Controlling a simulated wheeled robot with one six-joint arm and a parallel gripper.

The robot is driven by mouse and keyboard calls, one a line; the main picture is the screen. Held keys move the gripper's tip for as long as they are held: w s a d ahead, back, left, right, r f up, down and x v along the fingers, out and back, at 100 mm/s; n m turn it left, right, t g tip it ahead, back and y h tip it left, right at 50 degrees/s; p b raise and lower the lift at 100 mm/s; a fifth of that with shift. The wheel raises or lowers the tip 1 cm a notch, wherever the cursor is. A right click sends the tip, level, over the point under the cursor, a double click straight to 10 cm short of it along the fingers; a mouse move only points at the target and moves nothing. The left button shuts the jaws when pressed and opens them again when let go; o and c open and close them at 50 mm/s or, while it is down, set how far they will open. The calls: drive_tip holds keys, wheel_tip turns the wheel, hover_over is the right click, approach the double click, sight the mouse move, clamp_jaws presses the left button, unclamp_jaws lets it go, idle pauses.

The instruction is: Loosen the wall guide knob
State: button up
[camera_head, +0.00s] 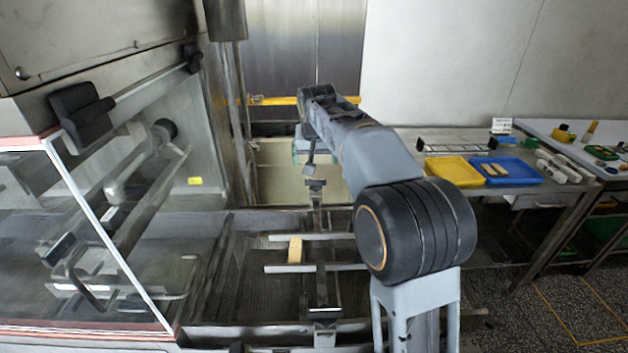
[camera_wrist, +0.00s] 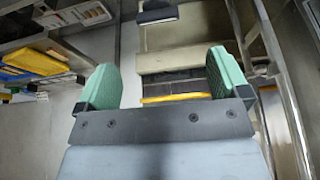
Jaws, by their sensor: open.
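My gripper (camera_wrist: 163,68) is open, with its two green ribbed pads wide apart and nothing between them in the wrist view. In the head view my gripper (camera_head: 302,150) is partly hidden by my arm, near the back end of the mesh belt. A clamp with a dark top (camera_head: 315,185) stands on a post below it, apart from the pads. A round black knob (camera_head: 165,128) sits on a metal fitting at the left wall. I cannot tell which of these is the wall guide knob. A dark block (camera_wrist: 157,14) shows ahead of the pads in the wrist view.
Two guide bars (camera_head: 315,268) cross the mesh belt, with a tan piece (camera_head: 295,249) between them. A clear hood (camera_head: 75,250) covers the left. A yellow bar (camera_head: 275,101) runs behind. A table at right holds a yellow tray (camera_head: 453,171) and a blue tray (camera_head: 527,178).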

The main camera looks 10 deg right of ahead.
sight(316, 180)
drive_tip(key=x, duration=1)
drive_tip(key=shift+w+d+f, duration=0.1)
drive_tip(key=shift+d+f, duration=0.15)
drive_tip(key=shift+f, duration=0.05)
drive_tip(key=c, duration=0.9)
